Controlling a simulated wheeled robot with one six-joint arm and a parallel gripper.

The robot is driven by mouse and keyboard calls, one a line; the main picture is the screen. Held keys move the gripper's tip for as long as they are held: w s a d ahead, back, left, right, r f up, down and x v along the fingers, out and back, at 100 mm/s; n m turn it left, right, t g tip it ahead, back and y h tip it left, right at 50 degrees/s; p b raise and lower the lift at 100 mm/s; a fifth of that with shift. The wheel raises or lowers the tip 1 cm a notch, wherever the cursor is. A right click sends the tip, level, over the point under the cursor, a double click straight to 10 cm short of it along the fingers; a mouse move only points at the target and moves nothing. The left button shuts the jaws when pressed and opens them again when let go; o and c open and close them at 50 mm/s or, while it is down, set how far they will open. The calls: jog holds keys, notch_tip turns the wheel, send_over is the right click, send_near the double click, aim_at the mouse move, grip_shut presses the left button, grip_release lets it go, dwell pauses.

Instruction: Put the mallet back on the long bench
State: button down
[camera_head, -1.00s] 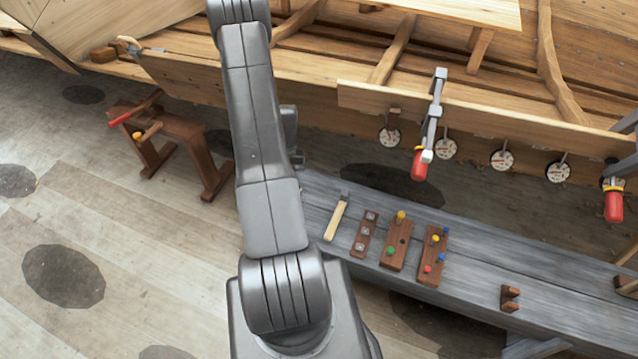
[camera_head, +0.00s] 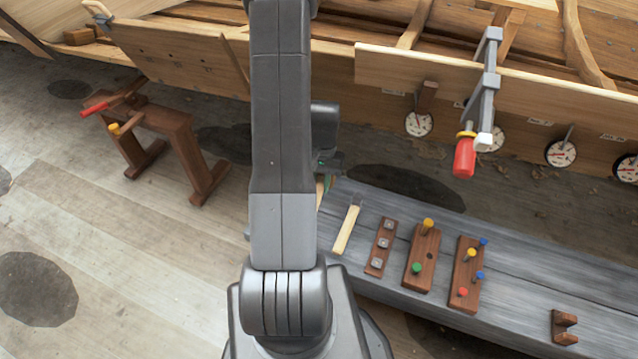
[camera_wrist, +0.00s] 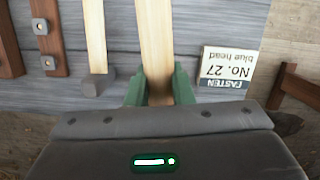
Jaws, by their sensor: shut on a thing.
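My gripper (camera_wrist: 160,88) is shut on a pale wooden handle, which I take to be the mallet (camera_wrist: 155,35). The handle runs up out of the wrist view, and no mallet head shows. In the head view, my arm hides most of the gripper and held tool, near the far left end of the long grey bench (camera_head: 420,219). The bench's grey boards fill much of the wrist view beneath the handle (camera_wrist: 200,20). Whether the held tool touches the bench, I cannot tell.
Beside the held handle lies another pale-handled tool (camera_head: 346,230) with a grey head. Dark wooden blocks with coloured pegs (camera_head: 421,258) lie to its right. A card reading "No. 27 blue head" (camera_wrist: 225,72) is close by. A clamp (camera_head: 480,100) hangs from the hull behind; a sawhorse (camera_head: 165,130) stands left.

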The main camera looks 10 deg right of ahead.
jog(key=shift+w+d+b+x, duration=0.1)
jog(key=shift+w+b+x, duration=0.15)
jog(key=shift+b+x, duration=0.8)
jog(key=shift+w+d+b+x, duration=0.1)
jog(key=shift+w+b+x, duration=0.35)
jog(key=shift+x, duration=1.05)
jog(key=shift+w+d+b+x, duration=0.1)
jog(key=shift+d+b+x, duration=0.05)
jog(key=shift+b+x, duration=1)
jog(key=shift+x, duration=0.8)
jog(key=c, duration=1.2)
grip_release()
jog(key=shift+r, duration=0.1)
jog(key=shift+s+a+p+v, duration=0.1)
jog(key=shift+s+p+v, duration=0.15)
jog(key=shift+p+v, duration=0.8)
jog(key=shift+s+a+p+v, duration=0.1)
jog(key=shift+s+p+v, duration=0.35)
jog(key=shift+v, duration=1.05)
jog(key=shift+s+a+p+v, duration=0.1)
jog(key=shift+a+p+v, duration=0.05)
jog(key=shift+p+v, duration=0.95)
jog(key=shift+w+r, duration=0.1)
jog(key=shift+r, duration=0.25)
